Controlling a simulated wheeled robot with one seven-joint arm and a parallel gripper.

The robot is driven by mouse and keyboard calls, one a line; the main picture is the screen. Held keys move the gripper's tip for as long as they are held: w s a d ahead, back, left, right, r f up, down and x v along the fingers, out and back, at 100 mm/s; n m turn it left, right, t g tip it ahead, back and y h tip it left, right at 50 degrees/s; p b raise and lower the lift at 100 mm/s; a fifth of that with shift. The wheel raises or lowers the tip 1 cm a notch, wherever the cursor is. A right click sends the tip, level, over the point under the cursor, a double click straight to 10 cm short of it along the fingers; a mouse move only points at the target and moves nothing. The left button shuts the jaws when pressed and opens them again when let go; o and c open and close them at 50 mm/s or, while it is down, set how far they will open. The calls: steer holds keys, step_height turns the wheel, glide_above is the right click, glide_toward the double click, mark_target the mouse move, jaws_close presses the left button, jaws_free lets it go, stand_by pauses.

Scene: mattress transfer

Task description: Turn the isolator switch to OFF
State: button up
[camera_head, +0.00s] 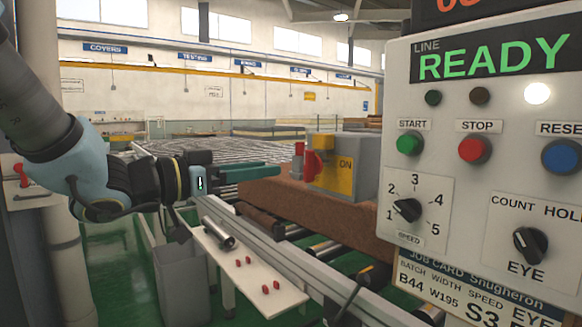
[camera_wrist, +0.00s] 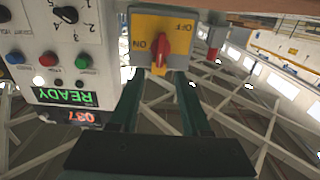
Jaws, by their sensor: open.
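The isolator switch is a grey box (camera_head: 352,150) with a yellow plate (camera_head: 340,178) and a red handle (camera_head: 311,165). ON shows on the plate in the head view. In the wrist view, the plate (camera_wrist: 180,22) appears upside down with ON and OFF, and the red handle (camera_wrist: 161,52) lies steeply across it. My gripper (camera_head: 279,171) reaches in from the left, its fingers pointing at the handle. In the wrist view, my gripper (camera_wrist: 167,76) is open, with its fingertips close to the handle's lower end. I cannot tell whether they touch it.
A control panel (camera_head: 470,190) with buttons and knobs fills the right and reads READY. A brown block (camera_head: 300,205) lies below the switch. A small red-and-grey part (camera_head: 298,162) stands beside the handle. A white shelf (camera_head: 255,275) with small red pieces and a conveyor rail (camera_head: 290,245) lie below my gripper.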

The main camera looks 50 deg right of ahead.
mark_target(305, 164)
steer(key=p+x, duration=0.1)
steer(key=x, duration=0.8)
steer(key=shift+f, duration=0.1)
jaws_close()
stand_by(0.4)
